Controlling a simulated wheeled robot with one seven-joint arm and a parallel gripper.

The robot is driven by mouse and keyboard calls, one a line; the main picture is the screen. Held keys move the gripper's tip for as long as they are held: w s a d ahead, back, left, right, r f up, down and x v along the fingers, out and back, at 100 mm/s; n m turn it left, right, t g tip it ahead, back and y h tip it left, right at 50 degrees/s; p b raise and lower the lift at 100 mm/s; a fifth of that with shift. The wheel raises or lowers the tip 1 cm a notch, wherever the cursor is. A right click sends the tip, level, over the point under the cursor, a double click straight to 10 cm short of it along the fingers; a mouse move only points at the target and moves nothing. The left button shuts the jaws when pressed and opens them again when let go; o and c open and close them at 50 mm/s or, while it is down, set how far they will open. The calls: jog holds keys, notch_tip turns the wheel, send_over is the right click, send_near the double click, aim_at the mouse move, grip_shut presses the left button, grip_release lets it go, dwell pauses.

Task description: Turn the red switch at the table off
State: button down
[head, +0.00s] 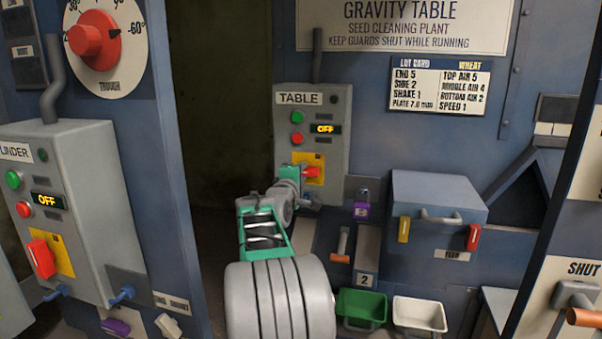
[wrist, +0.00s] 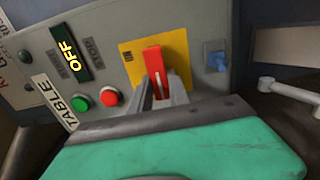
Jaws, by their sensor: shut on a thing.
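The red switch (head: 312,172) sits on a yellow plate on the grey box labelled TABLE (head: 338,110). In the wrist view its red handle (wrist: 154,60) stands out from the yellow plate, between my two grey fingers. My gripper (wrist: 160,90) is shut on this handle. In the head view my arm reaches up to the box, and my gripper (head: 301,176) hides part of the switch and plate. The display (head: 325,129) above the switch reads OFF, as it does in the wrist view (wrist: 73,60). A green and a red button sit beside the display.
A similar box labelled CYLINDER (head: 85,170) stands at the left with its own red switch (head: 41,258) and an OFF display. A grey drawer-like box (head: 438,190), a green bin (head: 362,307) and a white bin (head: 420,313) are to the right.

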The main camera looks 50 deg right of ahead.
dwell(0.4)
jog(key=c, duration=1.2)
grip_release()
jog(key=shift+c, duration=0.2)
jog(key=b+v, duration=0.1)
jog(key=v, duration=0.6)
jog(key=shift+s+a+b, duration=0.2)
jog(key=shift+a+b, duration=0.15)
jog(key=shift+a, duration=0.05)
